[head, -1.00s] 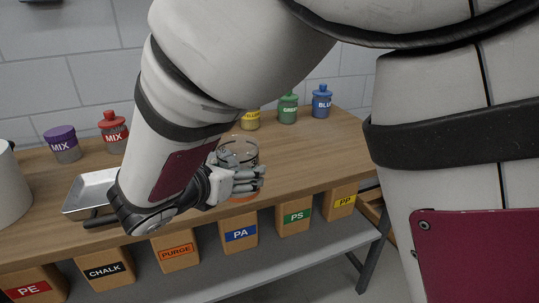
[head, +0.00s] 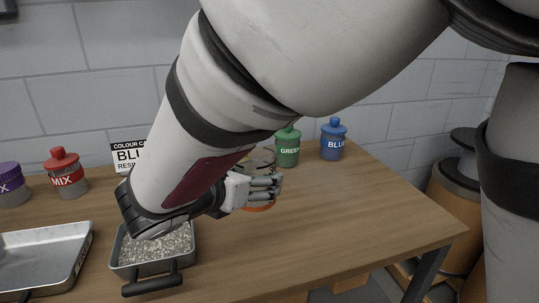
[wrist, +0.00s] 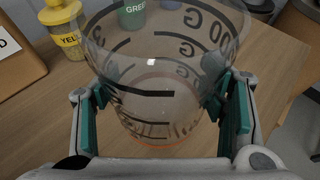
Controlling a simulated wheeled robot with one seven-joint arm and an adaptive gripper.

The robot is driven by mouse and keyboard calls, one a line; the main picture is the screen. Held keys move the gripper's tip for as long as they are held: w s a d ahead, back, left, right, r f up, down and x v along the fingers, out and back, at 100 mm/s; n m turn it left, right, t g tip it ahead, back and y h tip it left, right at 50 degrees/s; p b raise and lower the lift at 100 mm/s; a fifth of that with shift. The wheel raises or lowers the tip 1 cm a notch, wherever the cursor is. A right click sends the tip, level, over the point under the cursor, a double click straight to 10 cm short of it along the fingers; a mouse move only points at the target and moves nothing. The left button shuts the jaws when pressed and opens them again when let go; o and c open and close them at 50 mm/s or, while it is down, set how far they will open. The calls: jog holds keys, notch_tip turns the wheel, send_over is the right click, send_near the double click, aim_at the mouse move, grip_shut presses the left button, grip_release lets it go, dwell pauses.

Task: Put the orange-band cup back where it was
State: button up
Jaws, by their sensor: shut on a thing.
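The orange-band cup is a clear measuring cup with dark markings and an orange ring at its base. In the wrist view the cup (wrist: 165,75) sits upright between the two green-padded fingers of my gripper (wrist: 170,105), which is shut on its sides. It looks empty. In the head view my gripper (head: 262,190) hides much of the cup; its orange band (head: 260,207) shows below the fingers. The cup is over the wooden table (head: 330,215); I cannot tell whether its base touches the top.
Behind the cup stand a green jar (head: 287,147) and a blue jar (head: 333,140); a yellow jar (wrist: 65,28) shows in the wrist view. A scoop pan of pale pellets (head: 152,262) and a metal tray (head: 45,258) are at the left. The table's right side is clear.

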jog(key=f, duration=0.2)
jog(key=f+b, duration=0.1)
jog(key=f, duration=0.2)
jog(key=shift+w+d+f, duration=0.1)
jog(key=shift+w+f, duration=0.1)
jog(key=shift+f, duration=0.1)
jog(key=shift+f+b, duration=0.35)
jog(key=shift+f, duration=1.7)
jog(key=shift+f, duration=0.1)
jog(key=o, duration=1.4)
jog(key=shift+s, duration=0.1)
jog(key=p+v, duration=0.1)
jog(key=v, duration=1.1)
